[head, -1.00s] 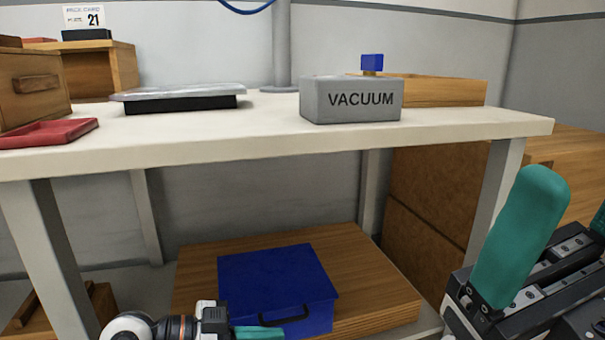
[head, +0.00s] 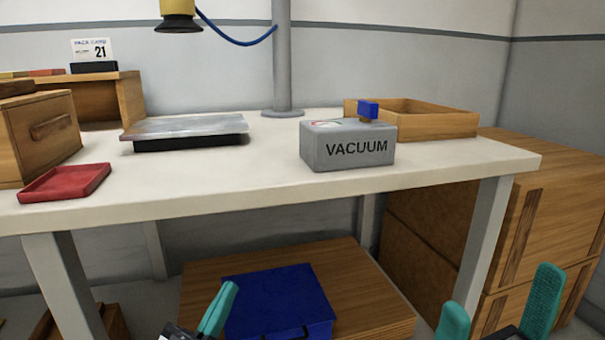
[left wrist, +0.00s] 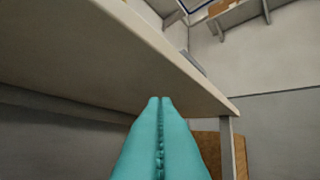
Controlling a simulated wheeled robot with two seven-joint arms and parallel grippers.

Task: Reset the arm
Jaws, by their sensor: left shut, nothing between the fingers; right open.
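My right gripper (head: 497,318) is at the bottom right of the head view. Its two teal fingers stand well apart and nothing shows between them. The lower parts of both grippers are cut off by the picture's edge.
The white table (head: 240,183) carries a grey VACUUM box (head: 345,150), a wooden tray (head: 430,125), a metal-topped plate (head: 185,130), a red tray (head: 65,183) and a wooden box (head: 40,140). A yellow cup (head: 178,12) hangs above. Wooden crates (head: 530,220) stand at the right.

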